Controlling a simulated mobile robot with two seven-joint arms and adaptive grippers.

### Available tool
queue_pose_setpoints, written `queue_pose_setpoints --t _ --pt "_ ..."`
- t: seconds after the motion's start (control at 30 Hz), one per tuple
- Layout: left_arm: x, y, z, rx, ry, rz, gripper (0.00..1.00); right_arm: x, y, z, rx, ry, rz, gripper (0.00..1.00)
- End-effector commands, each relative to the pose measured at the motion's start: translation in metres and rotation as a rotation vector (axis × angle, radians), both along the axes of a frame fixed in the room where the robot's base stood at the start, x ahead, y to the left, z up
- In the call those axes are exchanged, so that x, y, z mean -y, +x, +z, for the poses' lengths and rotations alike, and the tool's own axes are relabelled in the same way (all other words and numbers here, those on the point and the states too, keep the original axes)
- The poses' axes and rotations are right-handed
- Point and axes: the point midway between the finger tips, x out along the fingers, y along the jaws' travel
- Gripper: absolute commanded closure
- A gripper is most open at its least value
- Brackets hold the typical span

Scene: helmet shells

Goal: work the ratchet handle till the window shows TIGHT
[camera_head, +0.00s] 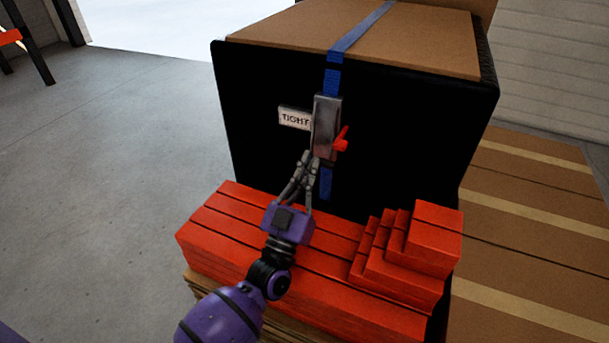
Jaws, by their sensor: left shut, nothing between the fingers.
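The ratchet (326,125) is a grey metal body on a blue strap (333,79), against the black front face of a large box. A red lever-like part (341,141) sticks out at its right side. A small white window plate (294,118) to its left reads TIGHT. My left gripper (312,156) is shut at the lower end of the ratchet, its fingertips close to or touching the metal, with nothing seen between them. Whether they touch I cannot tell. My right gripper is not in the view.
The black box (265,130) has a brown cardboard top (400,38). Red beams (255,230) and red stepped blocks (430,240) lie in front of it, below my left arm. Brown boards (530,200) lie at the right.

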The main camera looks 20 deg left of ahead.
Motion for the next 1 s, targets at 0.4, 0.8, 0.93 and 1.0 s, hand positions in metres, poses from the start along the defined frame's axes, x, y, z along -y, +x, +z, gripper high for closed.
queue_pose_setpoints --t 0.4,0.8,0.93,1.0 --pt "0.0 0.004 -0.003 0.001 0.0 0.0 1.0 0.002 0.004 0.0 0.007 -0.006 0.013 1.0" --pt "0.0 0.021 -0.021 0.096 -0.005 0.001 1.0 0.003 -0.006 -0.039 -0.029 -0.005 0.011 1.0" --pt "0.0 0.025 -0.02 0.096 -0.004 0.001 1.0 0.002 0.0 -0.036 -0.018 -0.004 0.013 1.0" --pt "0.0 0.025 -0.02 0.097 -0.003 0.0 1.0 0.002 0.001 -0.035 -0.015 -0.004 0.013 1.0"
